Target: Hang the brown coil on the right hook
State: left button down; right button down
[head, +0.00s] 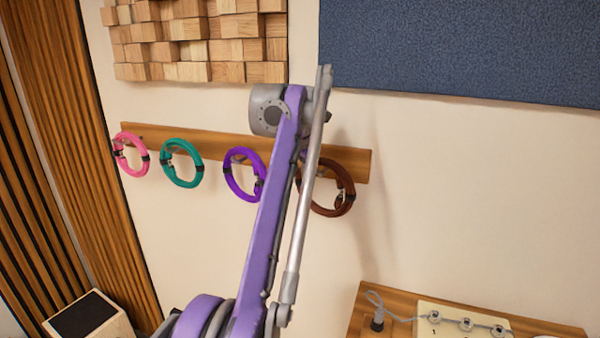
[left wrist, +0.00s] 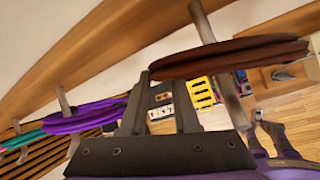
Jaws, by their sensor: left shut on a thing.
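The brown coil (head: 322,210) is at the right end of the wooden rail (head: 362,165) in the head view, partly behind my left arm. In the left wrist view the brown coil (left wrist: 250,52) shows nearly edge-on, and the right hook (left wrist: 203,22) runs to it from the rail and appears again below it, so the coil looks to be around the hook. My left gripper (left wrist: 164,76) is shut on the left end of the coil in that view. In the head view its fingers are hidden behind the arm.
Pink (head: 117,158), teal (head: 168,174) and purple (head: 231,181) coils hang on the rail to the left. The purple coil is nearest my arm. A blue panel (head: 460,45) and wooden blocks (head: 190,35) are above. A wooden table (head: 375,305) stands lower right.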

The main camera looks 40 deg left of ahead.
pick_arm(q)
jog(key=c, duration=0.6)
grip_release()
